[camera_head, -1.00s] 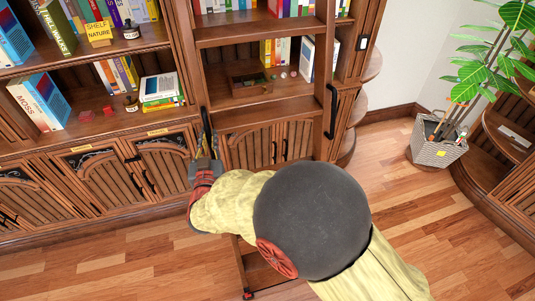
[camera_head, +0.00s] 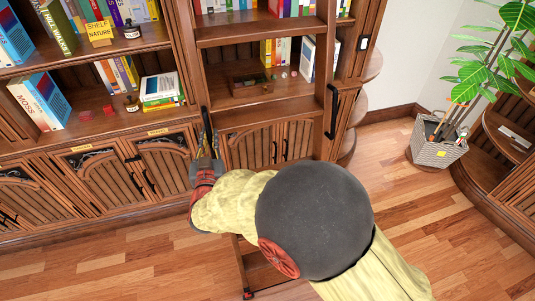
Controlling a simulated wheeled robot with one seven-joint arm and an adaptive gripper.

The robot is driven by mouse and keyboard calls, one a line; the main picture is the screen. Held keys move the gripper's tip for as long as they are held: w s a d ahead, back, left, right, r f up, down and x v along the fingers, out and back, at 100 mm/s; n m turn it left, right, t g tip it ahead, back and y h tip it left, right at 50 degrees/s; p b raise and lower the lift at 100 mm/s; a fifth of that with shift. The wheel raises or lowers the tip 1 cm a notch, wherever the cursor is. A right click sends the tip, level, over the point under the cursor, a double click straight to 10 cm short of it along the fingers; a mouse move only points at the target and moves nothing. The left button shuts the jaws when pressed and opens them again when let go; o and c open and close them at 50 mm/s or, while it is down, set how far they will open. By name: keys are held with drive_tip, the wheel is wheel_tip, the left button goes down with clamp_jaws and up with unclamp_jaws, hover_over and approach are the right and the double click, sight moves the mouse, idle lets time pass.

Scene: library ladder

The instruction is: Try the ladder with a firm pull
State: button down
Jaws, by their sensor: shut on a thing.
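The wooden ladder leans in front of the bookcase. Its right rail (camera_head: 326,62) carries a black upright handle (camera_head: 331,112), which is free. Its low tread (camera_head: 264,272) and a small foot (camera_head: 248,294) show below my arm. My gripper (camera_head: 207,146) is at the ladder's left side, shut on the left black handle (camera_head: 205,117), whose upper end shows above the fingers. My sleeved forearm and its dark round joint hide much of the ladder's lower part and right foot.
Bookcases with books and small items stand behind and to the left, with closed cupboards (camera_head: 90,185) below. A potted plant (camera_head: 438,142) stands at the right beside a curved shelf (camera_head: 505,130). The wooden floor (camera_head: 130,260) is clear at front left.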

idle(1.6)
drive_tip(key=c, duration=1.7)
unclamp_jaws()
drive_tip(key=shift+c, duration=0.2)
drive_tip(key=s+d, duration=0.1)
drive_tip(key=s, duration=1.1)
